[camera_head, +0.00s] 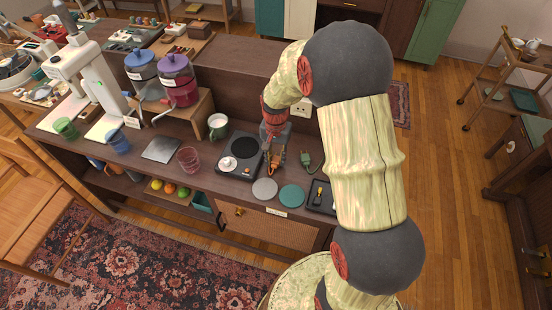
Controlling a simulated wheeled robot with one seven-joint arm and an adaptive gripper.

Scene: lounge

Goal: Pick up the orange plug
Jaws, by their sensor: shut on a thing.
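The orange plug (278,158) is at the sideboard's top, right of the black hot plate, and shows small in the head view. My gripper (273,146) reaches down to it from above and is shut on it. The fingers and my wrist hide part of the plug. I cannot tell whether the plug touches the top or is held just above it. A green plug (306,162) with a cord lies close by on the right.
The black hot plate (241,152) stands close on the left. Grey (265,189) and teal (292,195) discs lie in front, beside a dark tray (320,197). A wall socket (300,108) is behind.

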